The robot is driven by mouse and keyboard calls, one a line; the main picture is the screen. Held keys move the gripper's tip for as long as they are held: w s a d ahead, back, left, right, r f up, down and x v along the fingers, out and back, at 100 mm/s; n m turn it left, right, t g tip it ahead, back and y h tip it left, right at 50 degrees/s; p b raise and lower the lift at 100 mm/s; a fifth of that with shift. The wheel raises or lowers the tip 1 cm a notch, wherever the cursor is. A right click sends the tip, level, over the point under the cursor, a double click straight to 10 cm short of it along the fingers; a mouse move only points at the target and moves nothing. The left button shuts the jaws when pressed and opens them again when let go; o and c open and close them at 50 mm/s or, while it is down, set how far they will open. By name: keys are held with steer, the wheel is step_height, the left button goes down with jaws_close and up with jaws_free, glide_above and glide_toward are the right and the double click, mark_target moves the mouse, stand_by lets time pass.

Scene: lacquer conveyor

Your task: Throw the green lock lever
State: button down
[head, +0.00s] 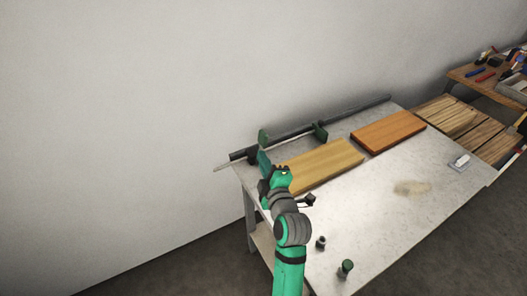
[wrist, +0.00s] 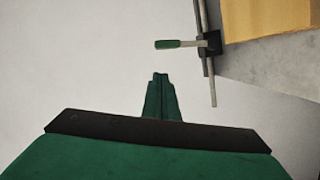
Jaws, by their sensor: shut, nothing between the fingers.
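The lock lever, with a green handle (wrist: 170,44) on a grey stem, sticks out to the left from a dark block on a long bar (wrist: 204,62) in the wrist view. In the head view its green grip (head: 262,136) seems to stand up near the left end of the dark bar (head: 350,110) at the table's back edge. My gripper (wrist: 161,78) is shut and empty, with its fingertips just below the handle in the wrist view and a visible gap between them. In the head view my gripper (head: 264,158) is close by the lever; its fingertips are hard to make out.
A pale board (head: 322,162) and an orange-brown board (head: 388,131) lie on the grey table (head: 365,215). A green block (head: 320,131) sits on the bar. A green-capped bottle (head: 345,268) and a small dark item (head: 321,242) stand near the front. The wall is close behind.

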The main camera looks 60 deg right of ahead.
mark_target(265, 141)
steer(key=x, duration=0.3)
steer(key=s+d+x, duration=0.1)
steer(key=x, duration=0.5)
steer(key=shift+d+f, duration=0.4)
steer(key=shift+d, duration=0.2)
steer(key=shift+s+d+f, duration=0.3)
steer(key=shift+s+d, duration=0.1)
steer(key=shift+d, duration=0.2)
steer(key=d+m, duration=0.1)
steer(key=s+d+m, duration=0.1)
steer(key=m, duration=0.1)
steer(key=shift+s+d+f+y, duration=0.3)
steer(key=shift+f+y, duration=0.1)
